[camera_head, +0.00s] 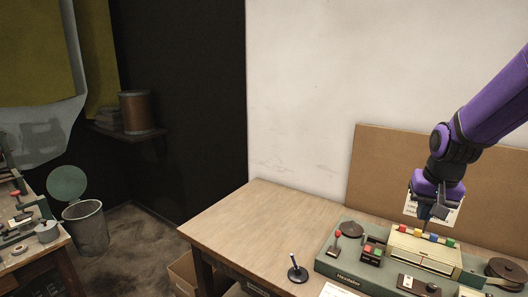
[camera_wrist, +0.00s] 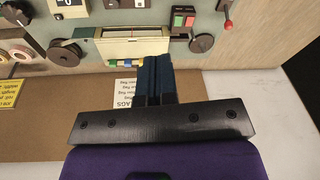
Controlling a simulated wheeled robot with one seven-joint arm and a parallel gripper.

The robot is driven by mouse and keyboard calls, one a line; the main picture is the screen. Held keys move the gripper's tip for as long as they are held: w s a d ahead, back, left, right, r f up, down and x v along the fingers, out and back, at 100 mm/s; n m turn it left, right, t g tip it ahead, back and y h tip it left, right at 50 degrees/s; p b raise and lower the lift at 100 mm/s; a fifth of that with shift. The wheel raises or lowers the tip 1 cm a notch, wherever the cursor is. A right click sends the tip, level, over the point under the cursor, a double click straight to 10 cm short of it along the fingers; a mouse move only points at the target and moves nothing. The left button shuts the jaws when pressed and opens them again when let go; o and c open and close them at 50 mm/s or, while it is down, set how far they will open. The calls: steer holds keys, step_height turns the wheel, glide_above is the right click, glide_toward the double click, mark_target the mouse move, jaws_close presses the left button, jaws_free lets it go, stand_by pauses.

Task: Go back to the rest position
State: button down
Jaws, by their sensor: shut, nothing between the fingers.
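My gripper (camera_head: 432,213) hangs from the purple arm at the right of the head view, pointing down over the back of the tape winding machine (camera_head: 335,262). In the wrist view, the dark blue fingers of my gripper (camera_wrist: 154,68) are together with nothing between them. They point toward the cream box (camera_wrist: 132,45) of the machine. In the head view, the cream box (camera_head: 420,251) has a row of coloured keys (camera_head: 427,237) along its top, just below the fingers. The fingers look apart from the machine, but the exact gap is unclear.
A brown board (camera_head: 375,165) stands behind the machine against the white wall. A printed sheet (camera_wrist: 126,95) lies partly behind my fingers. A small black-based stick (camera_head: 297,272) stands on the wooden table (camera_head: 245,220), whose left part is mostly clear. A bin (camera_head: 87,228) stands far left.

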steer(key=s+a+r+n+t, duration=0.1)
steer(key=s+a+r+n, duration=0.1)
steer(key=s+r, duration=0.5)
steer(key=s+a+r+n+t, duration=0.2)
steer(key=s+a+r, duration=0.2)
steer(key=s, duration=0.9)
step_height(320, 180, up, 3)
steer(key=shift+s+a+f, duration=0.15)
steer(key=shift+s+a, duration=0.1)
steer(key=shift+s, duration=0.1)
